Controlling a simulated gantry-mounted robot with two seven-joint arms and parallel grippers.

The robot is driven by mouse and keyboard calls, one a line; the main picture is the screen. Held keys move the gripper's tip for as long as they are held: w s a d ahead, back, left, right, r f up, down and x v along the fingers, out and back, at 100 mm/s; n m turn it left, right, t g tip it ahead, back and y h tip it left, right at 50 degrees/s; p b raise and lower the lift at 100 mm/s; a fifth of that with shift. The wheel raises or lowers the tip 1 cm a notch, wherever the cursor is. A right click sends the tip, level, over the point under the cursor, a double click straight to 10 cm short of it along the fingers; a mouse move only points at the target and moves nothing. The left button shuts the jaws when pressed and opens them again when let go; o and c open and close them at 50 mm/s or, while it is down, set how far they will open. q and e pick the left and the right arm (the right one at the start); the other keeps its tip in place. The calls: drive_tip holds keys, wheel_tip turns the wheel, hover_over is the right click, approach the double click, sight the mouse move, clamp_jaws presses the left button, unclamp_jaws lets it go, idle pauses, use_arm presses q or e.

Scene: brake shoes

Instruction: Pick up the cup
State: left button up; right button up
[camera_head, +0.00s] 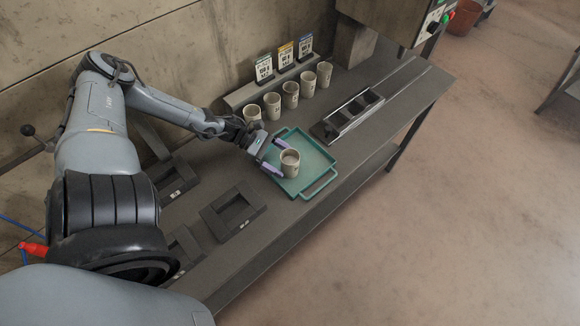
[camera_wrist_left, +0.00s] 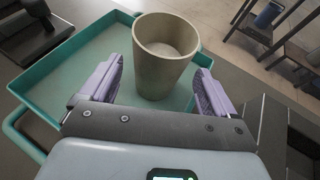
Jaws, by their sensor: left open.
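A beige cup (camera_head: 290,163) stands upright on a green tray (camera_head: 318,160) on the workbench. My left gripper (camera_head: 277,159) is open at the cup, with its purple fingers on either side of it. In the left wrist view the cup (camera_wrist_left: 165,52) stands just ahead of and between the two open fingers (camera_wrist_left: 158,88), with a gap visible on each side. The cup's inside looks light-coloured near the bottom. The tray (camera_wrist_left: 62,68) extends to the left of the cup there. My right gripper is not in view.
Several similar cups (camera_head: 290,95) stand in a row behind the tray, below small label cards (camera_head: 285,56). A black slotted rack (camera_head: 352,115) lies to the tray's right. Dark square fixtures (camera_head: 233,212) sit on the bench at the left and front.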

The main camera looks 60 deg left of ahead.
sight(290, 166)
use_arm(q)
drive_tip(key=x, duration=0.1)
drive_tip(key=b+x, duration=0.1)
drive_tip(key=shift+w+f, duration=0.2)
drive_tip(key=shift+f, duration=0.15)
drive_tip(key=shift+w+d+f+b, duration=0.1)
drive_tip(key=shift+w+d+b, duration=0.3)
drive_tip(key=shift+d, duration=0.1)
drive_tip(key=shift+s, duration=0.1)
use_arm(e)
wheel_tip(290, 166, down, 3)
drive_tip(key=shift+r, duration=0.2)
use_arm(q)
drive_tip(key=c, duration=1.1)
drive_tip(key=shift+c, duration=0.2)
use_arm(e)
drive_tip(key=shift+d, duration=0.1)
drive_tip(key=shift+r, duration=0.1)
